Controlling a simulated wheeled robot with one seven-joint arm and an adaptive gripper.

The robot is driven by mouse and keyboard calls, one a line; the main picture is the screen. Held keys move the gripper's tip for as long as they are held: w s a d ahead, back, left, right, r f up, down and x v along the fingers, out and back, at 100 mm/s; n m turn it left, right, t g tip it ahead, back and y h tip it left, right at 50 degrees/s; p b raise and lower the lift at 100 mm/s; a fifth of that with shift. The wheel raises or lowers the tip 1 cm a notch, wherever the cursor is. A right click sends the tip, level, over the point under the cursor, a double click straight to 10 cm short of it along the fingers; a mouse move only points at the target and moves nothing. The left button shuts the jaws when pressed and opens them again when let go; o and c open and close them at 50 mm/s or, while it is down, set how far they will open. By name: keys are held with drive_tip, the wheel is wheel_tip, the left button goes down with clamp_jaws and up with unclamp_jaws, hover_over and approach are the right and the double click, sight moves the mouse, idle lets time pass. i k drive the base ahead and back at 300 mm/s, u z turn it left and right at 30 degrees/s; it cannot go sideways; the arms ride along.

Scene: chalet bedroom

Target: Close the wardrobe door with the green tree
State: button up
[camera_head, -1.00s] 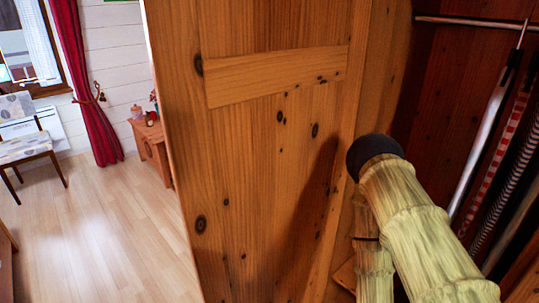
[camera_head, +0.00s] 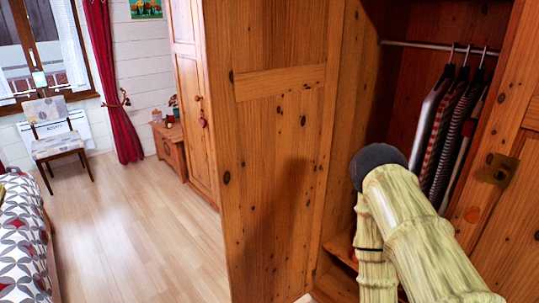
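An open wooden wardrobe door (camera_head: 280,125) fills the middle of the head view, with a panelled, knotty pine face showing. It stands out from the left side of the open compartment. No green tree shows on this face; the other face is hidden. Part of my arm (camera_head: 420,225), pale and bamboo-textured with a dark rounded joint, reaches across the lower right in front of the open wardrobe. My gripper is outside the view, so its opening cannot be seen.
Clothes (camera_head: 450,130) hang from a metal rail (camera_head: 425,44) inside. Another wooden panel with a brass lock plate (camera_head: 503,170) stands at right. Further wardrobe doors (camera_head: 190,90) with a red heart are left of the open door. The floor (camera_head: 140,215) is clear; a bed (camera_head: 22,245) lies far left.

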sight(271, 66)
drive_tip(key=u, duration=1.05)
drive_tip(key=i, duration=5.2)
drive_tip(key=z, duration=3.5)
